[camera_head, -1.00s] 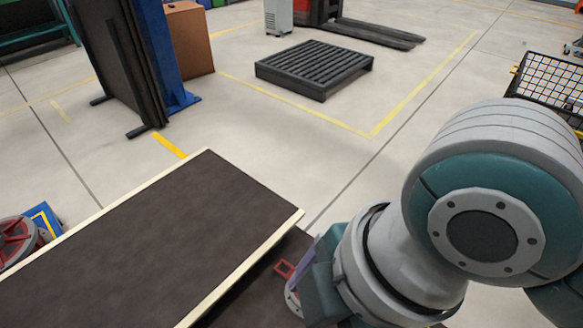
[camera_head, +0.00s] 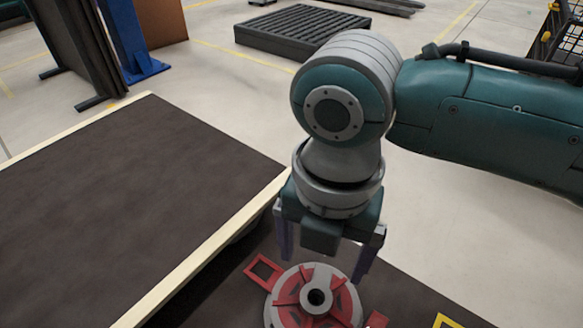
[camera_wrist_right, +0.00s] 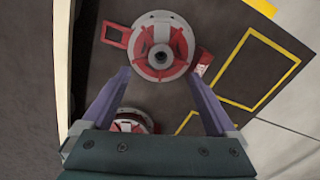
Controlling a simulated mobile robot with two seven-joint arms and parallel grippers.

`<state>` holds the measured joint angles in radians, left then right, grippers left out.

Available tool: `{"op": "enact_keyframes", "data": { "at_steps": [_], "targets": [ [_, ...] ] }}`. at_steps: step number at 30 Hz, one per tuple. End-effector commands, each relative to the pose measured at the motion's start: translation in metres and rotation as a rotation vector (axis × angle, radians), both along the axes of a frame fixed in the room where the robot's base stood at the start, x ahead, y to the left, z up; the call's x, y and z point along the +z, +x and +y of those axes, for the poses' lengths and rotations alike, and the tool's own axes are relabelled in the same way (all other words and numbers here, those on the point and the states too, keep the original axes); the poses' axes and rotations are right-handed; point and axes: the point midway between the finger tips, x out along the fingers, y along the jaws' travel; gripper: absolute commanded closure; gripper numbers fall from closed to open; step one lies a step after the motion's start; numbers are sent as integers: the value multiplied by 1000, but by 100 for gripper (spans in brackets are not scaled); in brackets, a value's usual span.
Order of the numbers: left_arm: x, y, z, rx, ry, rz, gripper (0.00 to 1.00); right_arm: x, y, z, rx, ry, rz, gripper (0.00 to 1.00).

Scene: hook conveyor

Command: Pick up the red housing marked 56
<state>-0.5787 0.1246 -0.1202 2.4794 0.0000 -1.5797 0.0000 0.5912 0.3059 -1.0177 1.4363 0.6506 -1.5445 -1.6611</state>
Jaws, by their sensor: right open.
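A round red and grey housing (camera_head: 316,297) with a central hole lies on the dark surface at the bottom of the head view. It also shows at the top of the right wrist view (camera_wrist_right: 160,47). No number is legible on it. My right gripper (camera_head: 322,266) is open and empty, pointing down above the housing, with its two purple fingers spread. In the wrist view the fingertips (camera_wrist_right: 158,76) appear near the housing's lower edge; contact cannot be told. A second red and grey housing (camera_wrist_right: 132,121) is partly hidden by my gripper. My left gripper is not in view.
A dark slatted pallet (camera_head: 300,30) lies on the floor beyond.

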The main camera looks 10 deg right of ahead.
Motion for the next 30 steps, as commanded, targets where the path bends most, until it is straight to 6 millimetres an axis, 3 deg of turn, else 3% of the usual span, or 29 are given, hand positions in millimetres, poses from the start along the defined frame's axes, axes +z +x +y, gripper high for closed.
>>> {"op": "enact_keyframes", "data": {
  "at_steps": [6,13,21,28,30],
  "targets": [
    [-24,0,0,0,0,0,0,-35,-1,0,1,-1,2,7],
    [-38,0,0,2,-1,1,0,-56,-1,0,0,0,0,7],
    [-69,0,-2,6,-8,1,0,-96,-3,1,1,1,-1,7],
    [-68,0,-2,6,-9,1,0,-96,-3,0,1,-1,-1,7],
    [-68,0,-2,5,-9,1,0,-96,-3,0,1,-1,-1,13]
  ]
}}
